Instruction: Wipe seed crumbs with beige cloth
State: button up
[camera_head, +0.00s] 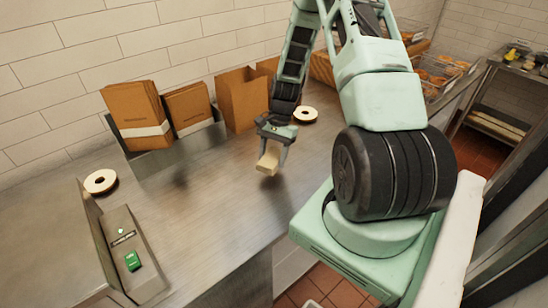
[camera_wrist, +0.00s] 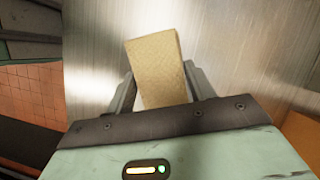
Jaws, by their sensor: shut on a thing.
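My gripper (camera_head: 272,156) is shut on the beige cloth (camera_head: 268,163), a small folded block, over the right part of the steel counter (camera_head: 215,190). In the wrist view the cloth (camera_wrist: 158,68) stands out between the two fingers of my gripper (camera_wrist: 160,92), with bare brushed steel beyond it. I cannot tell whether the cloth touches the counter. I can make out no seed crumbs in either view.
Brown paper bags (camera_head: 138,114) stand in a holder along the wall, with an open bag (camera_head: 240,98) beside them. One tape roll (camera_head: 305,115) lies right of my gripper, another (camera_head: 100,182) at the left. A grey device (camera_head: 130,255) sits front left. The counter's middle is clear.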

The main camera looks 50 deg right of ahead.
jog(key=shift+r+p, duration=1.25)
jog(key=shift+r, duration=0.7)
